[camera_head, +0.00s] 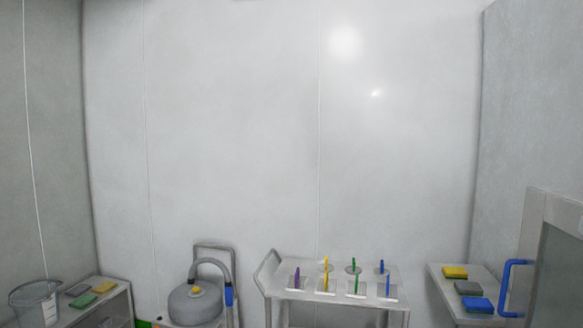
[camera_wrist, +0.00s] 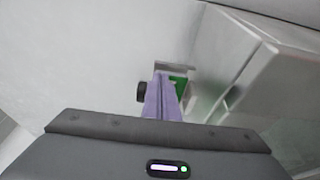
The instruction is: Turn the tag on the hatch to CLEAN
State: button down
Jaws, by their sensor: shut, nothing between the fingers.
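My gripper (camera_wrist: 162,78) shows in the wrist view as two purple fingers pressed together, shut and empty, beyond the dark grey gripper body. Just beyond the fingertips is a small green patch (camera_wrist: 180,82) below a grey plate (camera_wrist: 175,66); the fingers partly cover it. I cannot tell whether this is the tag, and no wording can be read. A dark round knob (camera_wrist: 140,91) sits left of the fingers. I cannot make out the hatch for certain. My gripper does not show in the head view.
In the head view, a trolley (camera_head: 325,271) holds several coloured tools. A grey round vessel (camera_head: 195,306) with a hose stands left of it. A bucket (camera_head: 35,300) is far left. A panel with a blue handle (camera_head: 508,288) and a shelf with coloured pads (camera_head: 468,288) are right.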

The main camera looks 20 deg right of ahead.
jog(key=shift+s+d+r+g, duration=0.2)
jog(key=shift+s+g, duration=0.1)
jog(key=shift+s, duration=0.3)
jog(key=shift+r, duration=0.4)
notch_tip(320, 180, up, 9)
jog(key=w, duration=0.1)
dwell(0.4)
jog(key=shift+a+f, duration=0.1)
dwell(0.3)
